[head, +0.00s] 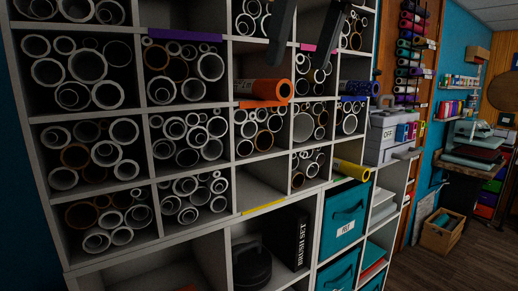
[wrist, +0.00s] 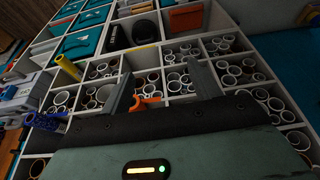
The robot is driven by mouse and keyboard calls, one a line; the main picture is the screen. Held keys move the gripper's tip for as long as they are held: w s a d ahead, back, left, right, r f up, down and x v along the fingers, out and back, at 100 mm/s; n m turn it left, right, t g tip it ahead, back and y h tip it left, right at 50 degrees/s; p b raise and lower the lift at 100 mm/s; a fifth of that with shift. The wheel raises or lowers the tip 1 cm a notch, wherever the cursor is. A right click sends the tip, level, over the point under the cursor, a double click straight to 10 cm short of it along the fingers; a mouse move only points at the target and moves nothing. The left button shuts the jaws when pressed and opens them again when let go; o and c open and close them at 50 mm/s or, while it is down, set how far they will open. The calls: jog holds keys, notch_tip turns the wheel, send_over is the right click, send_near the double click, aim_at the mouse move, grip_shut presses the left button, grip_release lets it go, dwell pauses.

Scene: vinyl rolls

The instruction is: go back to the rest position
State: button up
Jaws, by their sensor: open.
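My gripper (head: 296,60) hangs in from the top of the head view, in front of the upper middle cubbies of the white shelf (head: 226,130). Its two dark fingers are apart, with nothing seen held between them. In the wrist view my gripper (wrist: 162,88) also shows spread fingers, with the shelf beyond, seen upside down. An orange roll (head: 258,89) sticks out of a cubby below the fingers in the head view. It shows partly between the fingers in the wrist view (wrist: 150,100), apart from them as far as I can tell.
Several cubbies hold white-ended rolls (head: 87,67). A blue roll (head: 358,88) and a yellow roll (head: 352,170) stick out at the right. Below are teal bins (head: 343,215) and a black box (head: 290,238). Floor (head: 440,270) is open at the lower right.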

notch_tip(320, 180, down, 14)
jog(key=s+g+b, duration=0.1)
jog(key=b, duration=0.1)
jog(key=s+d+f+b, duration=0.1)
jog(key=s+d+f, duration=0.2)
jog(key=f, duration=0.7)
jog(key=s+d+f+g+h+b, duration=0.1)
jog(key=s+d+f+b, duration=0.1)
jog(key=s+f, duration=0.4)
jog(key=s+d+f+g+b, duration=0.1)
jog(key=s+d+f, duration=0.3)
jog(key=f, duration=1.1)
jog(key=shift+s+n+h+b, duration=0.2)
jog(key=shift+n+h+b, duration=0.15)
jog(key=shift+b, duration=0.35)
